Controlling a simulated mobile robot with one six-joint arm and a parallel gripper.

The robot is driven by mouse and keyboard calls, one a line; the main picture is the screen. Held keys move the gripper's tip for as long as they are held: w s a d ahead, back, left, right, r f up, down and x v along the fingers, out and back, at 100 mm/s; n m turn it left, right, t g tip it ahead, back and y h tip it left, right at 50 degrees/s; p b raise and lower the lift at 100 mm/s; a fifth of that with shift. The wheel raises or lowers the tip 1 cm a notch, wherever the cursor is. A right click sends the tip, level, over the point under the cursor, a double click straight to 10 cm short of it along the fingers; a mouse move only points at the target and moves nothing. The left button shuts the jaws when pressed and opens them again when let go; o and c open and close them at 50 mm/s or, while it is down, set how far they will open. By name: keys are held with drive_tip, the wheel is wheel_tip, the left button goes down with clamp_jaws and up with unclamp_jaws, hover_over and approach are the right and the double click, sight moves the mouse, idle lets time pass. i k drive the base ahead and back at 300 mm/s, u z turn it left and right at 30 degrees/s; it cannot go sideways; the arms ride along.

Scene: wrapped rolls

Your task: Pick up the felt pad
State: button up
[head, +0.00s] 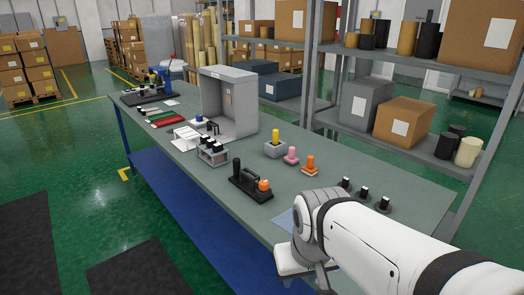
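A flat light-blue sheet (286,221) lies on the workbench beside my arm and is partly hidden by it; it may be the felt pad, but I cannot tell. Flat red (170,122) and green (162,115) pieces lie farther back on the bench's left side. My white arm comes in from the lower right. My gripper (298,268) hangs at its end near the front edge of the bench; its fingers are too hidden to show whether they are open or hold anything.
The long grey-green workbench (225,187) carries a grey open box (232,105), a black holder (248,184) with an orange knob, and yellow, pink and orange pegs. Several black pegs stand near my arm. A loaded shelf rack (405,60) stands behind. Green floor lies open at left.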

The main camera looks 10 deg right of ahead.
sight(309, 169)
drive_tip(key=z, duration=0.15)
drive_tip(key=k, duration=0.5)
drive_tip(key=u, duration=1.9)
drive_tip(key=i, duration=2.05)
drive_tip(key=z, duration=3.4)
